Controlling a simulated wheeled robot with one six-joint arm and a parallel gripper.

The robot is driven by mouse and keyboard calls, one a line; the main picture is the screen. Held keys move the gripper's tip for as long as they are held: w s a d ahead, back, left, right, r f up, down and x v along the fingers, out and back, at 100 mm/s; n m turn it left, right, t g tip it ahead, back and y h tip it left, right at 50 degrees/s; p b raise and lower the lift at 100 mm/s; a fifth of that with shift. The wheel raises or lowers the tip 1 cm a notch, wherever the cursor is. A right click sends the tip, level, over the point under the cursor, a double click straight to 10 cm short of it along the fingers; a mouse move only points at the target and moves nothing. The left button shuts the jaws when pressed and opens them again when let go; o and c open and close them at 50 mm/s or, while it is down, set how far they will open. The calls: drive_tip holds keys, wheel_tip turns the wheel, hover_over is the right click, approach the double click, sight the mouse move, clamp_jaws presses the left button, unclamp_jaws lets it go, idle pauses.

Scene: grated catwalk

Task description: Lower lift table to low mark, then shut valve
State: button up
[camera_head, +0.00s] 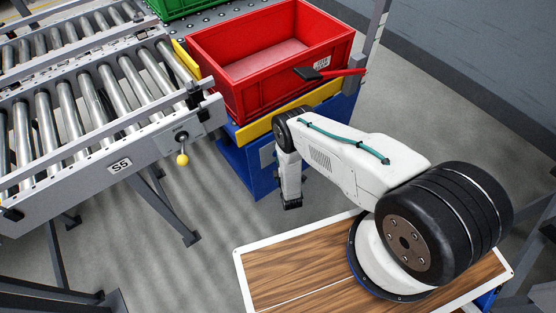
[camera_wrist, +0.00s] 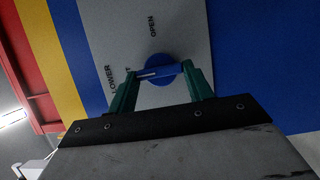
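The lift table (camera_head: 252,172) is blue with a yellow edge and bears a red crate. In the wrist view a grey plate (camera_wrist: 110,25) on its blue side reads "LOWER" and "OPEN". A round blue valve knob (camera_wrist: 160,70) with a white line sits on that plate. The green fingers of my gripper (camera_wrist: 164,72) stand on either side of the knob, very close to it. I cannot tell whether they press on it. In the head view my arm reaches down at the table's side, and the fingers and knob are hidden. I cannot make out a low mark.
The red crate (camera_head: 240,90) is empty. A red bar with a black end (camera_head: 330,74) reaches across its right front corner. A roller conveyor (camera_head: 60,125) labelled S5, with a yellow-balled lever (camera_head: 182,159), stands left. A green crate (camera_head: 185,8) is behind. Grey floor lies between.

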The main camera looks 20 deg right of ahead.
drive_tip(key=o, duration=0.4)
drive_tip(key=shift+s+f, duration=0.1)
drive_tip(key=s, duration=0.7)
drive_tip(key=shift+s+a, duration=0.3)
drive_tip(key=shift+s, duration=0.05)
